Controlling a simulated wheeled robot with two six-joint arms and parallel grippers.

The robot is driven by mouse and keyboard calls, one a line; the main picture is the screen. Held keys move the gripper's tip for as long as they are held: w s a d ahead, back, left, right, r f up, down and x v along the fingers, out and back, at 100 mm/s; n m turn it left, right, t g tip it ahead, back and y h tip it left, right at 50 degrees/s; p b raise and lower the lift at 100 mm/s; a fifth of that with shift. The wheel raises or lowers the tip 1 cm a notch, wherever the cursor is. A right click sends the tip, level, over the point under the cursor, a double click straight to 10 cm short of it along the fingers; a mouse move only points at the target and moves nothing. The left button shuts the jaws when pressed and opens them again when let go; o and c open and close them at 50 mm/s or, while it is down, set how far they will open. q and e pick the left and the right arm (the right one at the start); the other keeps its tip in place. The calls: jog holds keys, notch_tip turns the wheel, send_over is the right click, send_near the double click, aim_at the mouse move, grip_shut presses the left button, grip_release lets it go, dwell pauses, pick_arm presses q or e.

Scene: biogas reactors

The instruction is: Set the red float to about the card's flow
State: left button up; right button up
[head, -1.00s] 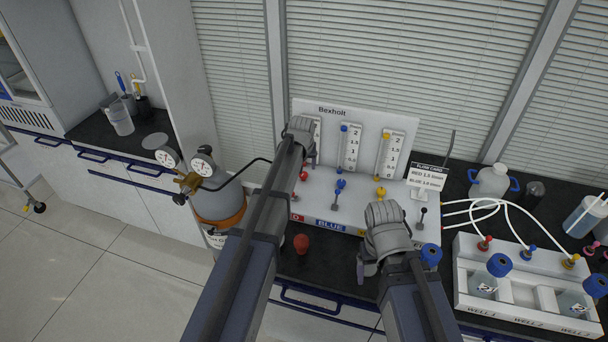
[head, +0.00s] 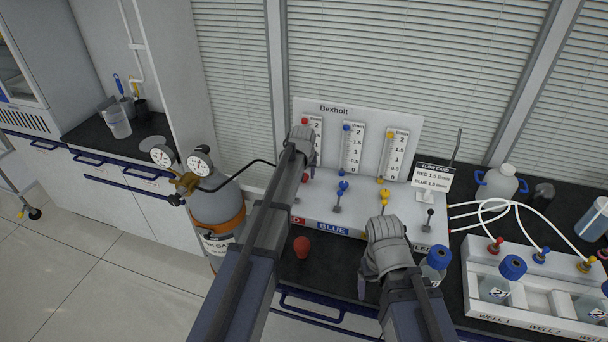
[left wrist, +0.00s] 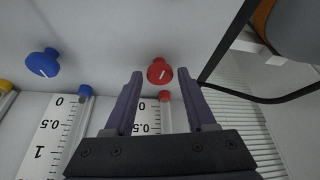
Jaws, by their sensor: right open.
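The Bexholt flow panel (head: 375,115) stands on the bench with three scaled tubes. A red piece (head: 305,121) shows at the top of the left tube; the arm hides most of that tube. In the left wrist view, a red piece (left wrist: 164,96) sits by the tube's 0 mark; I cannot tell whether it is float or fitting. The red knob (left wrist: 159,72) lies between my left gripper's open fingertips (left wrist: 160,74), with space on both sides. The flow card (head: 433,177) reads RED 1.5 and BLUE 1.0 l/min. My right gripper (head: 372,272) is open, low before the panel.
The blue knob (head: 342,187) and yellow knob (head: 384,195) are to the right of the red one. A gas cylinder (head: 216,205) with gauges stands left. A red bulb (head: 301,247) lies on the dark bench. The well tray (head: 530,318) is at right.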

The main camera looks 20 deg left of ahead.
pick_arm(q)
grip_shut()
jog(key=shift+a+m+h, duration=0.1)
jog(key=shift+m+h, duration=0.4)
jog(key=shift+m, duration=0.9)
jog(key=shift+o, duration=1.6)
grip_release()
jog(key=shift+r, duration=0.1)
jog(key=p+v, duration=0.7)
jog(key=shift+s+r, duration=0.25)
